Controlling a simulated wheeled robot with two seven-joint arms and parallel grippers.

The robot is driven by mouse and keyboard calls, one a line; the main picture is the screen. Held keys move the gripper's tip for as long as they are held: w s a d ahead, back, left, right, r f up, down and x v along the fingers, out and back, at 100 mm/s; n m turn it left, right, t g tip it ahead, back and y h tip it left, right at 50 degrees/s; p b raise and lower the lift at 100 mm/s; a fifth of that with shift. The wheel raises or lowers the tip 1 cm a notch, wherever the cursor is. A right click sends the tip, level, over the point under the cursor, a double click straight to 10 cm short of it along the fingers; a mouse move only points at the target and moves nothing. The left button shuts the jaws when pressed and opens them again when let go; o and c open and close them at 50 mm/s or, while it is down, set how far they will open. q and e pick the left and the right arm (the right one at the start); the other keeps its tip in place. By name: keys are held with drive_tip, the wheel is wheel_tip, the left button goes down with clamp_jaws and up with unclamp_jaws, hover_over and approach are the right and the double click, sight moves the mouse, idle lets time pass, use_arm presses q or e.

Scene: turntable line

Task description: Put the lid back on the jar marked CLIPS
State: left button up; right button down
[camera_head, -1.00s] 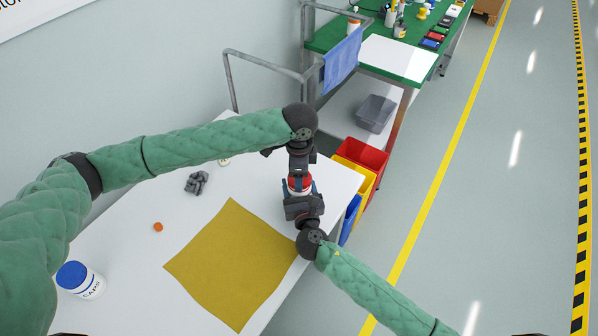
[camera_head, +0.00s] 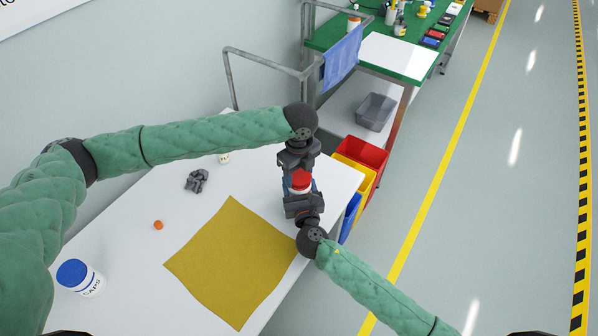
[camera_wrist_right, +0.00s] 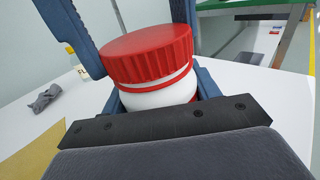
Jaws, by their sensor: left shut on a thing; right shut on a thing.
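A white jar (camera_wrist_right: 160,98) with a red lid (camera_wrist_right: 150,52) stands between my two grippers near the table's far right corner. Its marking is not visible. The red lid also shows in the head view (camera_head: 300,180). It is on the jar's top, with a thin white gap and a red band below it. My left gripper (camera_head: 298,170) is shut on the lid from the far side, its blue fingers on either side of it. My right gripper (camera_head: 303,192) is shut on the jar body from the near side.
On the white table (camera_head: 130,210) are a mustard mat (camera_head: 232,262), a blue-lidded jar marked CAPS (camera_head: 80,277), an orange piece (camera_head: 158,225), a dark grey lump (camera_head: 197,180) and a small bottle (camera_head: 224,158). Red (camera_head: 362,153) and yellow bins stand beyond the right edge.

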use_arm(q)
drive_tip(key=m, duration=0.5)
drive_tip(key=shift+m, duration=0.4)
drive_tip(key=m, duration=0.5)
drive_tip(key=shift+m, duration=0.4)
drive_tip(key=o, duration=1)
wheel_tip(320, 180, up, 12)
drive_tip(key=shift+f, duration=0.1)
use_arm(e)
drive_tip(key=shift+c, duration=1.5)
unclamp_jaws()
